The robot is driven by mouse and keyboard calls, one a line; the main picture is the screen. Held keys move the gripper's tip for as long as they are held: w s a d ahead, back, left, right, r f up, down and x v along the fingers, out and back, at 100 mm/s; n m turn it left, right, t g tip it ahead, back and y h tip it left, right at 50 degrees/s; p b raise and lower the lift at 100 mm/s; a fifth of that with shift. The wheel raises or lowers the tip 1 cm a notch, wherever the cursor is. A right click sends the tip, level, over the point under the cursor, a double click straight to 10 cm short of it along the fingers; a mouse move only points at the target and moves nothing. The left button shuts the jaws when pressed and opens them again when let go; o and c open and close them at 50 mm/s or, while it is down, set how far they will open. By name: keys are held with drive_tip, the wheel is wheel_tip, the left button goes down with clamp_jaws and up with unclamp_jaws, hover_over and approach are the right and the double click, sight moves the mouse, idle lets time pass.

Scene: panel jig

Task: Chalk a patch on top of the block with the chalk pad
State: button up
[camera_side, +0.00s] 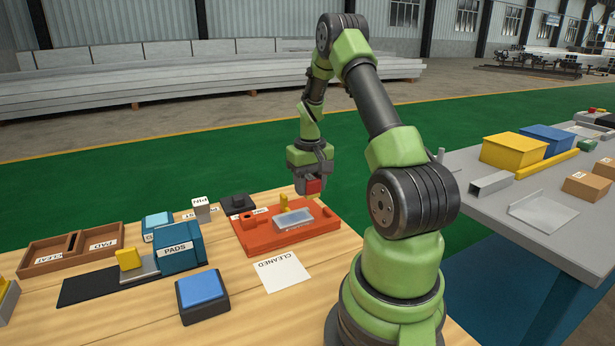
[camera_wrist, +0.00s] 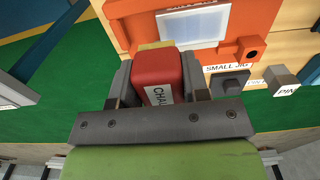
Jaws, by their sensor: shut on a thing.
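My gripper (camera_side: 313,187) is shut on a red chalk pad (camera_wrist: 156,76), whose white label, partly hidden, reads "CHAL". The pad also shows in the side view (camera_side: 314,187), above the far right part of an orange jig (camera_side: 290,238). A pale grey block with a lighter top (camera_side: 293,218) lies in the jig; it also shows in the wrist view (camera_wrist: 207,38), ahead and to the right of the pad. The pad appears raised and apart from the block.
A "CLEANED" sheet (camera_side: 283,272) lies in front. A blue "PADS" box (camera_side: 180,248), a blue-topped dark box (camera_side: 202,295) and a brown tray (camera_side: 70,262) stand left. A black block (camera_side: 238,205) stands behind the jig.

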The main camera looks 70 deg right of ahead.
sight(307, 215)
drive_tip(key=shift+f, duration=1.95)
drive_tip(key=shift+w+a+f, duration=0.1)
drive_tip(key=shift+w+f, duration=0.05)
drive_tip(key=shift+f, duration=0.3)
drive_tip(key=shift+w+a+f, duration=0.1)
drive_tip(key=shift+f, duration=0.3)
drive_tip(key=shift+w+a, duration=0.55)
drive_tip(key=shift+a, duration=0.05)
drive_tip(key=shift+c, duration=0.3)
drive_tip(key=shift+w+a, duration=1.85)
drive_tip(key=shift+s+d, duration=2.6)
drive_tip(key=shift+d+r, duration=0.1)
drive_tip(key=shift+r, duration=4.05)
